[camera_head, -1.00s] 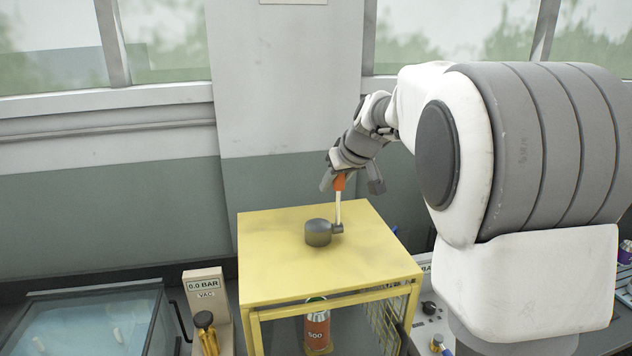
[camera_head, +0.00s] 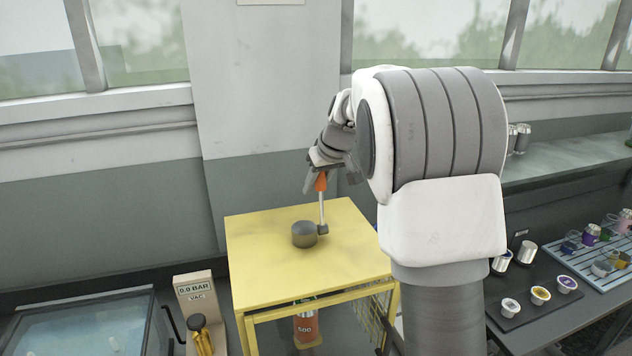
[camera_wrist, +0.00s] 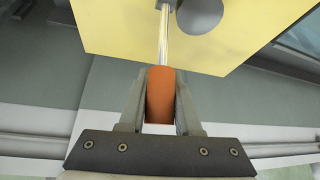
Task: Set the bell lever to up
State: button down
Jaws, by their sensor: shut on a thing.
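The bell lever (camera_head: 322,208) is a thin metal rod with an orange grip, standing upright from a dark round hub (camera_head: 304,234) on top of the yellow cage (camera_head: 262,265). My gripper (camera_head: 318,184) is at the top of the lever, with its fingers shut on the orange grip. In the wrist view the orange grip (camera_wrist: 160,95) sits between the two fingers, and the rod (camera_wrist: 163,40) runs away from it to the hub on the yellow top. Part of the grip is hidden by the fingers.
A can (camera_head: 306,328) stands inside the yellow cage. A vacuum gauge box (camera_head: 195,293) and a glass-lidded chamber (camera_head: 85,325) are at left. At right, a dark tray (camera_head: 535,300) holds several cups beside a blue rack (camera_head: 590,265). A wall stands behind the cage.

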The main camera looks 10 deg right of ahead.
jog(key=shift+r, duration=0.1)
jog(key=c, duration=0.6)
grip_release()
jog(key=shift+w, duration=0.15)
jog(key=b+v, duration=0.1)
jog(key=v, duration=1.6)
jog(key=shift+r, duration=0.15)
jog(key=shift+d, duration=0.1)
